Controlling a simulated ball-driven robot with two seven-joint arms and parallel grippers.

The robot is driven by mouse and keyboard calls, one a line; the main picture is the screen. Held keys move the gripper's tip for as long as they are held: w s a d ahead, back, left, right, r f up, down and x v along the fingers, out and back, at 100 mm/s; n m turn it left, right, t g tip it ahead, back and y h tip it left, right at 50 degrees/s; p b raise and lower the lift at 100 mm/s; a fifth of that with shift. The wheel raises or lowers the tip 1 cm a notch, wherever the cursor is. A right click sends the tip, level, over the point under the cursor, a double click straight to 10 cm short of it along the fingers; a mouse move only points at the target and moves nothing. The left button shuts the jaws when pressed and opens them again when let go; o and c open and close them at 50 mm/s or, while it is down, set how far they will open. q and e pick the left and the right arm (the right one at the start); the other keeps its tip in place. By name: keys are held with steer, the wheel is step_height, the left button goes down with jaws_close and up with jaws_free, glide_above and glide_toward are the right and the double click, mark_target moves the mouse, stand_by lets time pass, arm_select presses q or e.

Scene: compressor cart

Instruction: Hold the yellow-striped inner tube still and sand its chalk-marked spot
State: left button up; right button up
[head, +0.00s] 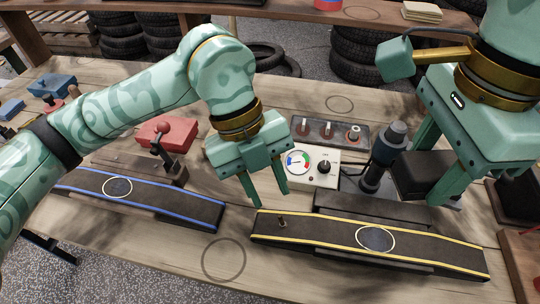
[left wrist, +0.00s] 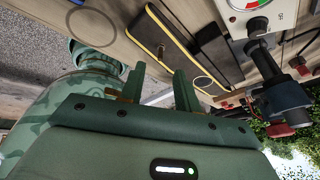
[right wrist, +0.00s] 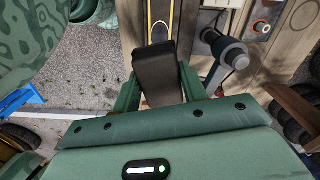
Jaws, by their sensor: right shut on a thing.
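The yellow-striped inner tube (head: 320,233) lies flat and dark along the front right of the bench, with a valve stem near its left end. Its chalk-marked spot (head: 375,238) is a pale oval right of its middle. My left gripper (head: 271,198) is open and empty, fingers down, just above and behind the tube's left end. The tube also shows beyond its fingers in the left wrist view (left wrist: 172,38). My right gripper (head: 424,178) is shut on a dark sanding block (head: 412,172), held above and behind the tube's right part. The block fills its jaws in the right wrist view (right wrist: 157,75).
A blue-striped tube (head: 150,197) with its own chalk circle lies at left. Behind the yellow tube stand a gauge box (head: 314,166), a switch panel (head: 330,133) and an upright dark cylindrical tool (head: 386,150).

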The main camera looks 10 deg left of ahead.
mark_target(279, 215)
arm_select(q)
steer(key=x, duration=0.5)
steer(key=shift+s+d+f, duration=0.1)
steer(key=shift+f, duration=0.3)
jaws_close()
